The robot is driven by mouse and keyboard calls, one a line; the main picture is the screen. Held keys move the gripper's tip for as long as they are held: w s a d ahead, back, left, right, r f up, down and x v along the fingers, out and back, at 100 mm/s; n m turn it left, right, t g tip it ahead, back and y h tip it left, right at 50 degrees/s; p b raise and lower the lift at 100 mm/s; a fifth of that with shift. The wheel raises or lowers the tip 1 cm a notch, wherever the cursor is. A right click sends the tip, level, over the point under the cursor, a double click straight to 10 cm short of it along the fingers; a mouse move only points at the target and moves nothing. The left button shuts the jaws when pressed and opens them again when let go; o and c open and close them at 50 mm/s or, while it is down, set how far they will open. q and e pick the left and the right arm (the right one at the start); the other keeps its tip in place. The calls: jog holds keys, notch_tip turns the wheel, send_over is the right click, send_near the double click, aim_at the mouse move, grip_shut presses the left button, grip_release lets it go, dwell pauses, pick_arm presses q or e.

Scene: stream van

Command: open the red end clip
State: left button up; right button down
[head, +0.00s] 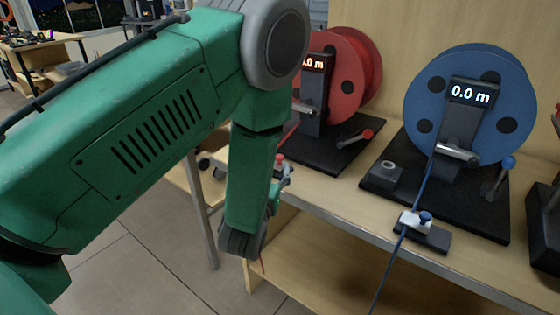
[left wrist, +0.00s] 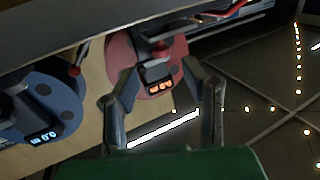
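The red end clip (head: 281,162) shows in the head view as a small red knob on a pale body. It is at the front edge of the bench, below the red reel, and partly hidden behind my left forearm. In the left wrist view the clip's red knob (left wrist: 161,46) lies between and just beyond the fingertips. My left gripper (left wrist: 158,70) is open, with a finger on either side of the clip and nothing visibly held. In the head view it is mostly hidden by my green arm. My right gripper is not in view.
The red reel (head: 345,85) and blue reel (head: 470,110) stand on dark bases on the wooden bench (head: 335,190). Tiled floor lies open in front.

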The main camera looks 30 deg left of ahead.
pick_arm(q)
jog(key=v, duration=0.5)
jog(key=shift+s+a+f, duration=0.2)
jog(key=shift+s+a, duration=0.1)
jog(key=shift+d, duration=0.15)
jog(key=s+d+f+m+g+h, duration=0.1)
jog(key=s+f+g+h, duration=0.1)
jog(key=s+f+g, duration=0.45)
jog(key=s+f+m+g+h, duration=0.1)
jog(key=s+f+g, duration=0.15)
jog(key=f, duration=0.65)
jog(key=s+d+f+m+g+h, duration=0.1)
jog(key=s+f+g, duration=0.2)
jog(key=s, duration=0.6)
jog(key=s+d+f+m+g+h, duration=0.1)
jog(key=s+f+g, duration=0.3)
jog(key=s, duration=0.6)
jog(key=shift+d+f+g+h, duration=0.3)
jog(key=shift+d+f, duration=0.15)
jog(key=shift+f, duration=0.1)
